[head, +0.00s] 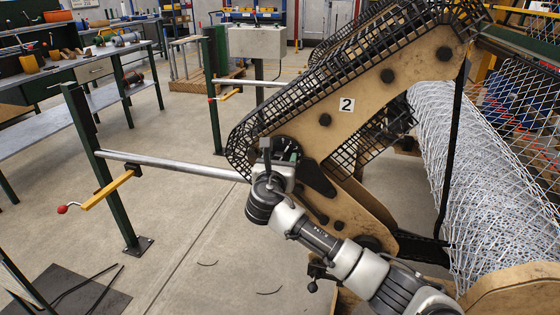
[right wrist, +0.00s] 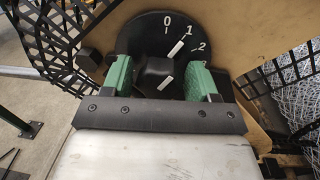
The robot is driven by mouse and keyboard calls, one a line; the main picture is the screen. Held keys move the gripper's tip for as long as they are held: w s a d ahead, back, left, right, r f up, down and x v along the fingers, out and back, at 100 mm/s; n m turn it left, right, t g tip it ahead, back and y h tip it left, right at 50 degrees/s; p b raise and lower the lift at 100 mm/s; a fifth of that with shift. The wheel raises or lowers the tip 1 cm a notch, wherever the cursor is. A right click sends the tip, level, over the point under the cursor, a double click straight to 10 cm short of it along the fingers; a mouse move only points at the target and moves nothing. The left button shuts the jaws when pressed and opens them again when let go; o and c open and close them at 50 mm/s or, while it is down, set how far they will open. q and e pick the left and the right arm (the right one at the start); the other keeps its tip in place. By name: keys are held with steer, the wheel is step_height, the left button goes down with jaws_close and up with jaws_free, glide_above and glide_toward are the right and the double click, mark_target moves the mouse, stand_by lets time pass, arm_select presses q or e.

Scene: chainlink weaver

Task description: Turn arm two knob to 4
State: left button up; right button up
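The arm two knob (right wrist: 152,75) is black, on a round black dial (right wrist: 145,35) with white numbers; 0, 1 and 2 are readable and a 3 is partly hidden. A white line on the knob slants up and right, roughly toward the 1. My right gripper (right wrist: 158,80) has its green fingers on either side of the knob; I cannot tell whether they touch it. In the head view my right gripper (head: 277,155) is at the dial on the wooden arm (head: 400,75) marked 2. My left gripper is not in view.
Black mesh guard (head: 340,85) runs along the arm's edge. A roll of chain-link mesh (head: 475,185) lies at the right. A steel bar (head: 185,166) with a yellow crank handle (head: 108,188) extends left to a green post (head: 100,165). Open floor lies below.

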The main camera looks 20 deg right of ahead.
steer(key=c, duration=0.7)
steer(key=shift+m, duration=0.3)
steer(key=m, duration=0.2)
steer(key=shift+f+m, duration=0.1)
steer(key=shift+m, duration=1.2)
steer(key=m+b, duration=0.3)
steer(key=m, duration=0.3)
steer(key=shift+a+f+m+h, duration=0.1)
steer(key=shift+f+m+h, duration=0.05)
steer(key=shift+m+h, duration=0.2)
steer(key=m+h+b, duration=0.1)
steer(key=m+b, duration=0.1)
steer(key=m, duration=0.2)
steer(key=shift+m+b, duration=0.25)
steer(key=shift+b, duration=0.1)
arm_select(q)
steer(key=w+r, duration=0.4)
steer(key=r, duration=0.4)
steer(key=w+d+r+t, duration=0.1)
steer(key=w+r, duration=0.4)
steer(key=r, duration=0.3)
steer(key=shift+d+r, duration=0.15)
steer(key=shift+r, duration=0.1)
arm_select(e)
steer(key=shift+r+m, duration=0.2)
steer(key=shift+m, duration=0.1)
